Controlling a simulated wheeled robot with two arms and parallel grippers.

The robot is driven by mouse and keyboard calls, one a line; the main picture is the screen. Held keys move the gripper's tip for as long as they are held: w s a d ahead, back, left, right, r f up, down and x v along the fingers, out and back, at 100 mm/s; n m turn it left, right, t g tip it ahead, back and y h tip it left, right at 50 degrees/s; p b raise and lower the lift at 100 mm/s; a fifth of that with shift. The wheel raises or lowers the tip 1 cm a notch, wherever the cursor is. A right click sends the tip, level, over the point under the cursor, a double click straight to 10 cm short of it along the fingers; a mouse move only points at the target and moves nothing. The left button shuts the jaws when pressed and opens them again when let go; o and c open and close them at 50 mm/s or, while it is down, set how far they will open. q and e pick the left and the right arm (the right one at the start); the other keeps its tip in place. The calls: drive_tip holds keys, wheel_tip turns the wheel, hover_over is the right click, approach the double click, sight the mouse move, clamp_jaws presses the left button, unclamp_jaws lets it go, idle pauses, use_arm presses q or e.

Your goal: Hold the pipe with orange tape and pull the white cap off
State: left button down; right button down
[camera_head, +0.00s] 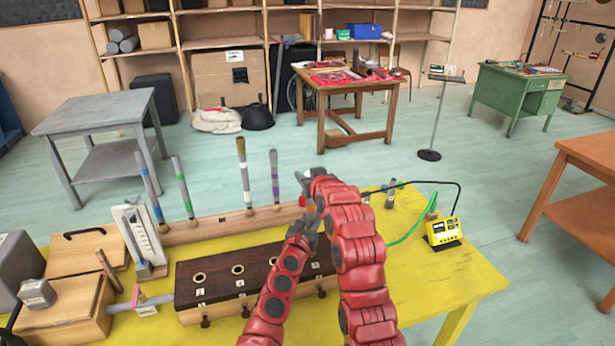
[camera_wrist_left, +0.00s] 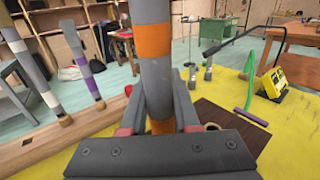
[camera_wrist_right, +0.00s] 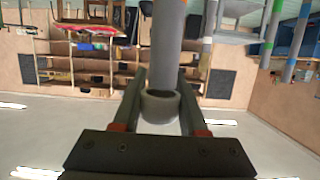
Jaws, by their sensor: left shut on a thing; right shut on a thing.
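The grey pipe with orange tape (camera_wrist_left: 152,42) rises between the fingers of my left gripper (camera_wrist_left: 158,122) in the left wrist view, and that gripper is shut on it. In the right wrist view, my right gripper (camera_wrist_right: 160,112) is shut on the pale cap (camera_wrist_right: 160,108) at the pipe's end. The cap's open rim faces the grey pipe (camera_wrist_right: 168,45), with a dark gap; I cannot tell whether the pipe still sits inside. In the head view, the right gripper (camera_head: 308,180) is above the left gripper (camera_head: 306,226), and the arms hide most of the pipe.
Several taped pipes, one with white tape (camera_head: 243,172), stand in a wooden rail (camera_head: 222,228) to the left. A dark-topped wooden box (camera_head: 222,287) with holes lies in front on the yellow table (camera_head: 425,290). A yellow device (camera_head: 443,232) stands right. The table's right corner is clear.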

drive_tip(key=shift+r, duration=0.15)
wheel_tip(320, 180, up, 3)
drive_tip(key=shift+f, duration=0.1)
idle(0.3)
use_arm(q)
drive_tip(key=c, duration=0.6)
unclamp_jaws()
